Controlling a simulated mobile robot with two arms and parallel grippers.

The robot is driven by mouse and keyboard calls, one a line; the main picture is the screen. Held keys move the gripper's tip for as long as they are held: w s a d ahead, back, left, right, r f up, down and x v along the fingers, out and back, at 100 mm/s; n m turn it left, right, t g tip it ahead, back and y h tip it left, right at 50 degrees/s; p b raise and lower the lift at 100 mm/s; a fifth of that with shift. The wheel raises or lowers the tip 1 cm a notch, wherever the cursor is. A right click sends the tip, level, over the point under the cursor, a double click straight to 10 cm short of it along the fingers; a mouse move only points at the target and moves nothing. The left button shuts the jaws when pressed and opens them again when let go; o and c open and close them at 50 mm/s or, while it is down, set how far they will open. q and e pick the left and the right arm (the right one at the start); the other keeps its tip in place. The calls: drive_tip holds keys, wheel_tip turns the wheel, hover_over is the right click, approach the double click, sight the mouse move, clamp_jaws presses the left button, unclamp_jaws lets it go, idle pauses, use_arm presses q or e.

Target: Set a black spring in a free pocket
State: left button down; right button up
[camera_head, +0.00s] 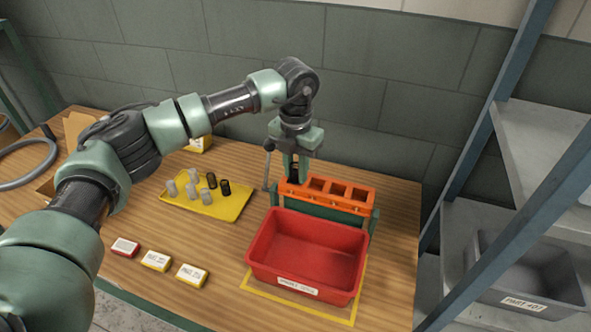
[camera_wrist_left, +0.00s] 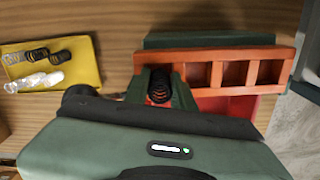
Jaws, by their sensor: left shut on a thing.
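My left gripper (camera_head: 295,176) is shut on a black spring (camera_wrist_left: 159,85), upright between its fingers. In the head view the gripper reaches down at the left end of the orange pocket block (camera_head: 346,204). In the wrist view the spring is over or in the leftmost pocket of the block (camera_wrist_left: 229,54); I cannot tell how deep it sits. The other pockets to the right look empty. More black springs (camera_head: 225,187) and several silver springs (camera_head: 172,188) stand on the yellow tray (camera_head: 228,207). My right gripper is not in view.
A red bin (camera_head: 308,247) stands empty in front of the block. Small labelled boxes (camera_head: 156,261) lie at the front left. A shelf with a grey bin (camera_head: 530,285) is at right.

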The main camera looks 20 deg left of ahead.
use_arm(q)
drive_tip(key=shift+s+f, duration=0.3)
drive_tip(key=shift+f, duration=0.35)
drive_tip(key=c, duration=1.1)
unclamp_jaws()
drive_tip(key=shift+r, duration=0.3)
wheel_tip(320, 180, up, 8)
drive_tip(key=shift+w+d+b, duration=0.1)
drive_tip(key=shift+w+b, duration=0.05)
drive_tip(key=shift+b, duration=1)
drive_tip(key=shift+r, duration=0.3)
wheel_tip(320, 180, up, 8)
drive_tip(key=p, duration=0.5)
drive_tip(key=shift+f, duration=0.1)
